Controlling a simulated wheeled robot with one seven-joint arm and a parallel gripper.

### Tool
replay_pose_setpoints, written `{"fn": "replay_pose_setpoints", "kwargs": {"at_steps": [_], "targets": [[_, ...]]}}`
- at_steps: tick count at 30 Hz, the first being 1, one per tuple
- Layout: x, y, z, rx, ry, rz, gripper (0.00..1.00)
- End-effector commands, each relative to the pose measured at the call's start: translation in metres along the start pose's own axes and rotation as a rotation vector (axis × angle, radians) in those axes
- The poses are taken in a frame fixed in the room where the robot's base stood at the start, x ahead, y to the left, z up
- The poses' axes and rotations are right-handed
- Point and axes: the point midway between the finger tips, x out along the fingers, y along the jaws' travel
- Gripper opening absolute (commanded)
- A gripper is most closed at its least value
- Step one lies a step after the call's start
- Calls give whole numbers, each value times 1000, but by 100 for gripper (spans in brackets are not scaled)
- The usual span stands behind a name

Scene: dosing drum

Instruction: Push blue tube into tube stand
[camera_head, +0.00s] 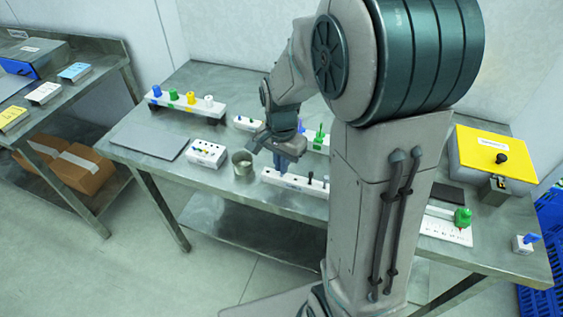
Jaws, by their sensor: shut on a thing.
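My gripper (281,158) is above the metal table, pointing down at the left part of a long white stand (295,184). It is shut on a small bluish thing that looks like the blue tube, mostly hidden between the fingers. I cannot tell whether its lower end touches the stand or is in a hole. Dark knobbed pieces (318,181) stand upright in the same stand to the right. My arm hides the stand's right end.
A white rack (187,104) with coloured caps stands behind. A yellow box (483,150) is at the right.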

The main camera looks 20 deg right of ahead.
Motion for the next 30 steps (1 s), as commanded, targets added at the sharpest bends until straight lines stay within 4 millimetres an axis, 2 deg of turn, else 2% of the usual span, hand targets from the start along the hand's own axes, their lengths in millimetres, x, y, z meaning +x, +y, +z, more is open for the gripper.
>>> {"fn": "replay_pose_setpoints", "kwargs": {"at_steps": [26, 27, 29, 30], "targets": [[14, 0, 0, 0, 0, 0, 0], [14, 0, 0, 0, 0, 0, 14], [14, 0, 0, 0, 0, 0, 30], [14, 0, 0, 0, 0, 0, 31]]}}
